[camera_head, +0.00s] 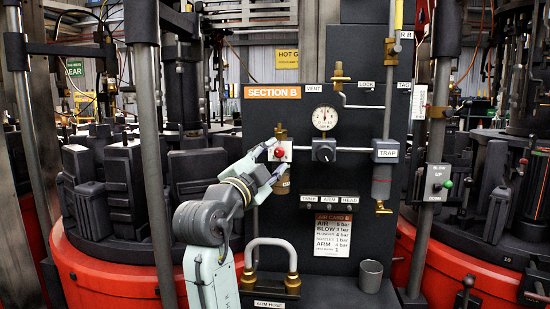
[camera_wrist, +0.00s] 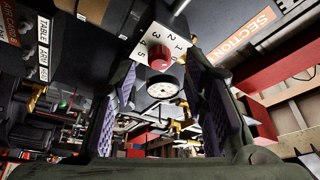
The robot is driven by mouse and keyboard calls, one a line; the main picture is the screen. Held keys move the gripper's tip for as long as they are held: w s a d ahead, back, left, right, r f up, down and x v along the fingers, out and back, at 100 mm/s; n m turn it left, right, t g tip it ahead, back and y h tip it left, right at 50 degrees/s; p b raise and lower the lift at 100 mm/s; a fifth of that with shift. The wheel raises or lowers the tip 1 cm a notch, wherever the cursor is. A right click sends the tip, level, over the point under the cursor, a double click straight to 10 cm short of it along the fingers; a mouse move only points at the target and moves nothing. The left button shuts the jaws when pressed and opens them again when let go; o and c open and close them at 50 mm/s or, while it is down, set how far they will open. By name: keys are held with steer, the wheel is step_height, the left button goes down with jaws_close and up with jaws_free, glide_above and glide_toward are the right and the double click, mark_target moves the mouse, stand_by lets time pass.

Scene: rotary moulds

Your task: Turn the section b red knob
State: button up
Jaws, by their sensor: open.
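The red knob (camera_head: 280,152) is on a white plate (camera_head: 287,144) on the dark panel under the orange SECTION B sign (camera_head: 272,91). In the wrist view the red knob (camera_wrist: 160,57) shows on the white plate (camera_wrist: 147,42), which is marked with numbers. My gripper (camera_head: 277,157) is open at the knob, coming from the lower left. In the wrist view its two padded fingers (camera_wrist: 161,66) stand apart, with the knob seen between them. I cannot tell whether either finger touches the knob. The knob's pointer direction is not clear.
A brass fitting (camera_head: 281,132) is just above.

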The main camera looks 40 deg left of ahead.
steer(key=v, duration=1)
steer(key=shift+s, duration=0.2)
steer(key=shift+f, duration=0.15)
